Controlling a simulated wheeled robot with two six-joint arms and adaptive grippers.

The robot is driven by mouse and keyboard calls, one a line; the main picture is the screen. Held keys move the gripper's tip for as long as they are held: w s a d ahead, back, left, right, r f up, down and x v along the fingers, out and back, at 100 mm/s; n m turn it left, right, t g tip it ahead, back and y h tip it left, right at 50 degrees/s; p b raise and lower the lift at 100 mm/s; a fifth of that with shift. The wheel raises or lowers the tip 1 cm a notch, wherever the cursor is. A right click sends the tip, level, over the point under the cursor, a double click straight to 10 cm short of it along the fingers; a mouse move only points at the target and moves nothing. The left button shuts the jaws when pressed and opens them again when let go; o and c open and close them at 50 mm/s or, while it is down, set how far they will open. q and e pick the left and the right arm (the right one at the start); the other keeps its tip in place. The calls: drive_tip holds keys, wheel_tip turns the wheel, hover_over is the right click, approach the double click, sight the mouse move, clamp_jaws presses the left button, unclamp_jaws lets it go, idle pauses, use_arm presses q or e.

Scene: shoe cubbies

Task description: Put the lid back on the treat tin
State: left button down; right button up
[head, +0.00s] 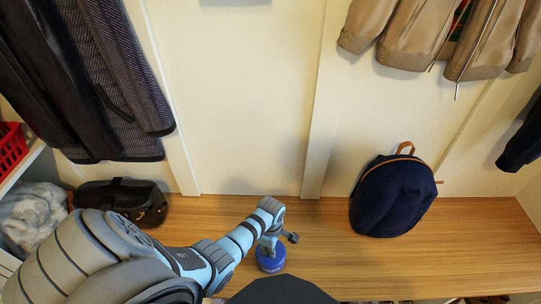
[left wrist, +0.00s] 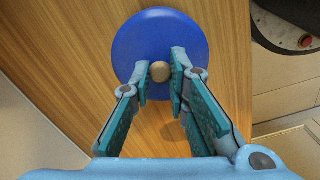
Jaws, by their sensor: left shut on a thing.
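The blue treat tin (head: 271,265), with pale lettering on its side, stands upright on the wooden bench near its front edge. My left gripper (head: 272,245) is directly above it, pointing down. In the left wrist view, the round blue lid (left wrist: 135,45) has a small wooden knob (left wrist: 160,71) at its middle. The fingers of my left gripper (left wrist: 162,73) are shut on that knob from both sides. The lid hides what is under it; I cannot tell whether it is seated on the tin or just above it. My right gripper is not in view.
The wooden bench (head: 335,245) is clear between the tin and a navy backpack (head: 393,196) at the right. A dark bag (head: 122,200) sits at the left end. Coats hang above on both sides. A red basket (head: 11,147) is at the far left.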

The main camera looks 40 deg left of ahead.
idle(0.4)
use_arm(q)
drive_tip(key=c, duration=1.5)
unclamp_jaws()
drive_tip(key=shift+o, duration=0.8)
drive_tip(key=o, duration=0.4)
drive_tip(key=shift+c, duration=0.2)
wheel_tip(320, 180, up, 7)
drive_tip(key=p, duration=0.8)
drive_tip(key=shift+r, duration=0.1)
